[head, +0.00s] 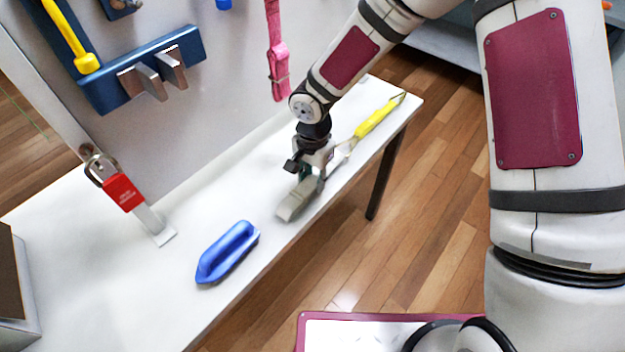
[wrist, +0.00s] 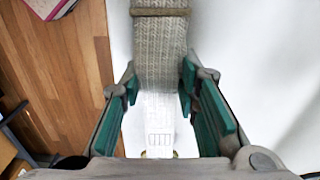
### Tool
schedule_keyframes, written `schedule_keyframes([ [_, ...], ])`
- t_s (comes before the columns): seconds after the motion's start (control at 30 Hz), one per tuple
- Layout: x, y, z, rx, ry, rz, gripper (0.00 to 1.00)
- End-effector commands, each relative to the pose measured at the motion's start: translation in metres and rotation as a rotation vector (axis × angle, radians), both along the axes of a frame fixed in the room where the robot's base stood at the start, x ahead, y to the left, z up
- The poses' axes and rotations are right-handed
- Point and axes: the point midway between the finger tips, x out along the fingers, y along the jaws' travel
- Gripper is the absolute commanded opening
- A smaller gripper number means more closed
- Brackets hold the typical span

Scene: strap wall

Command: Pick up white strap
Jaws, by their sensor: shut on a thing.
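The white strap (head: 294,204) lies along the white table near its front edge, its flat end pointing to the lower left. In the wrist view the woven, greyish-white strap (wrist: 160,50) runs between the green-padded fingers and has a band across it at the top. My gripper (head: 309,177) reaches down over the strap at the table. In the wrist view my gripper (wrist: 159,83) is shut on the strap, with a finger on each side. Part of the strap is hidden by the gripper in the head view.
A blue boat-shaped tool (head: 228,252) lies on the table to the left. A yellow-handled tool (head: 376,120) lies just right of my gripper. A pink strap (head: 277,60) hangs on the wall behind. The table's front edge is close.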

Motion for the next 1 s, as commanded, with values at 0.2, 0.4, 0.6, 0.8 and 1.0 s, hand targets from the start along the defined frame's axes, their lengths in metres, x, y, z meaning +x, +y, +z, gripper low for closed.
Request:
schedule_keyframes([
  [0.2, 0.001, 0.0, 0.026, 0.002, -0.005, -0.001, 0.0],
  [0.4, -0.033, -0.021, 0.033, -0.003, -0.002, 0.003, 0.0],
  [0.6, -0.079, -0.05, 0.037, -0.003, 0.0, 0.001, 0.0],
  [0.8, -0.114, -0.071, 0.041, -0.001, -0.001, 0.001, 0.0],
  [1.0, -0.132, -0.082, 0.043, 0.0, -0.001, 0.001, 0.0],
])
